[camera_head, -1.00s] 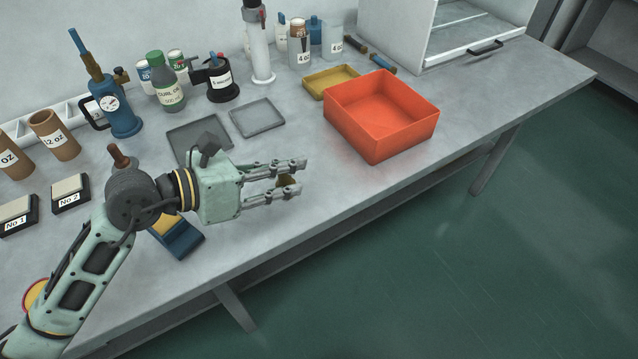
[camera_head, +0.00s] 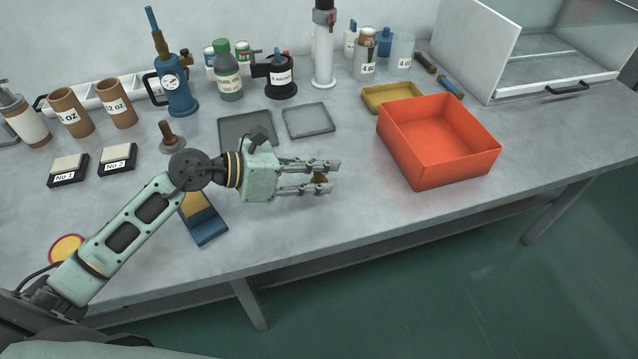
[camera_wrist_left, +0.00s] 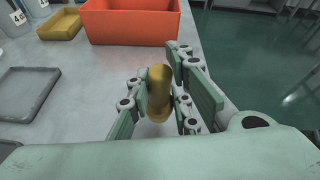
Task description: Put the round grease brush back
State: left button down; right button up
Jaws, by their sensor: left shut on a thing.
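My left gripper (camera_head: 322,178) is shut on a small brass-coloured round piece (camera_head: 320,180), held above the front part of the grey table. In the left wrist view the piece (camera_wrist_left: 159,88) stands between the fingers as a short rounded cylinder with a wider lower end. It may be the round grease brush, but no bristles show and I cannot be sure. Two slim tools, one dark (camera_head: 425,62) and one blue-ended (camera_head: 451,86), lie at the back right beside the yellow tray (camera_head: 392,98). My right gripper is not in view.
An orange-red open box (camera_head: 438,150) stands right of the gripper. Two flat grey trays, one of them here (camera_head: 308,121), lie behind it. Bottles and a blue gauge device (camera_head: 177,92) line the back. A blue and yellow item (camera_head: 205,222) lies left.

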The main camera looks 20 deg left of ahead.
pick_arm(q)
jog(key=shift+a+f, duration=0.1)
jog(key=shift+f, duration=0.25)
notch_tip(320, 180, down, 3)
jog(key=shift+f, duration=0.2)
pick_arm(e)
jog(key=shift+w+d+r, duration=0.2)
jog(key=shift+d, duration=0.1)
pick_arm(q)
jog(key=shift+f, duration=0.1)
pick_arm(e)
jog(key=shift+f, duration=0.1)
pick_arm(q)
jog(key=c, duration=2)
grip_release()
jog(key=o, duration=0.4)
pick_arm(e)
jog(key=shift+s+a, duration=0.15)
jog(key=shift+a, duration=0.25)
